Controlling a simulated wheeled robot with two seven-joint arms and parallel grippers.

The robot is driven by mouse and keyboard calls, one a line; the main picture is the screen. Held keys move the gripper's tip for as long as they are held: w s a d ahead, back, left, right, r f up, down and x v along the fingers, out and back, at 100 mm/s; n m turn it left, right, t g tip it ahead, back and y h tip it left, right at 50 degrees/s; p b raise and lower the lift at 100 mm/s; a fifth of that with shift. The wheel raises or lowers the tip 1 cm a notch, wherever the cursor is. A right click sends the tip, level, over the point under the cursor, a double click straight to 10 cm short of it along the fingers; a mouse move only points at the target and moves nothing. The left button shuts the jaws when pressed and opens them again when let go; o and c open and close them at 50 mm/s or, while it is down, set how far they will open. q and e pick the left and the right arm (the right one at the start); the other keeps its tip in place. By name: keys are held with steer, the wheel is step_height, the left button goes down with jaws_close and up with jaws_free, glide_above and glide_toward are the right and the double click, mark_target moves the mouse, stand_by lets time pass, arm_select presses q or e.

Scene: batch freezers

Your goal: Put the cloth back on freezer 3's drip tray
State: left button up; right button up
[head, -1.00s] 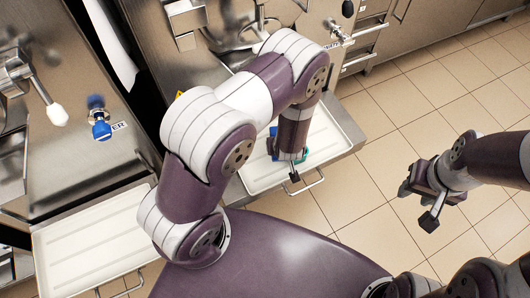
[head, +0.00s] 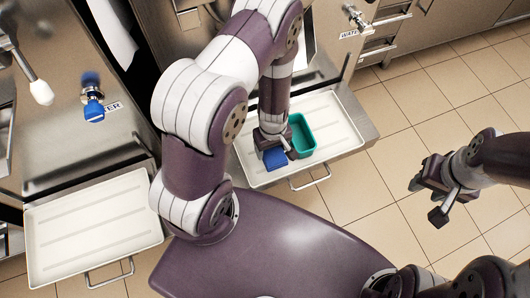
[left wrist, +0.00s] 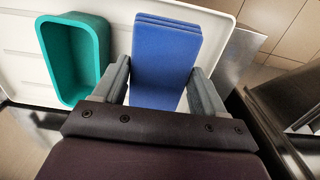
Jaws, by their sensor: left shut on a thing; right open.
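My left gripper (head: 272,142) is shut on the blue folded cloth (head: 275,158), over the front left part of a white drip tray (head: 335,150). The cloth stands out between the two fingers in the left wrist view (left wrist: 165,48). I cannot tell whether it touches the tray. A teal open tub (head: 302,137) is on the same tray, right of the cloth; it shows left of the cloth in the left wrist view (left wrist: 75,55). My right gripper (head: 432,195) is open and empty above the floor at the right. No freezer number is readable.
Another white tray (head: 85,235), bare where visible, sits at the left under a steel machine with a blue-knobbed tap (head: 92,112). A wire handle (head: 310,180) sticks out at the held cloth's tray front. Steel drawers stand at the back; tiled floor is clear at the right.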

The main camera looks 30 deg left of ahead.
arm_select(q)
steer(key=shift+w+a+f, duration=0.15)
steer(key=shift+a+f, duration=0.25)
steer(key=shift+a, duration=0.2)
steer(key=shift+w+a+f, duration=0.1)
steer(key=shift+a+f, duration=0.3)
steer(key=shift+a, duration=0.15)
step_height(320, 180, down, 3)
steer(key=shift+a+f+b, duration=0.1)
steer(key=shift+b, duration=0.8)
steer(key=shift+f, duration=0.4)
steer(key=shift+c, duration=0.5)
steer(key=o, duration=1.2)
step_height(320, 180, up, 12)
steer(key=p, duration=0.6)
steer(key=shift+f, duration=0.25)
steer(key=shift+r, duration=0.35)
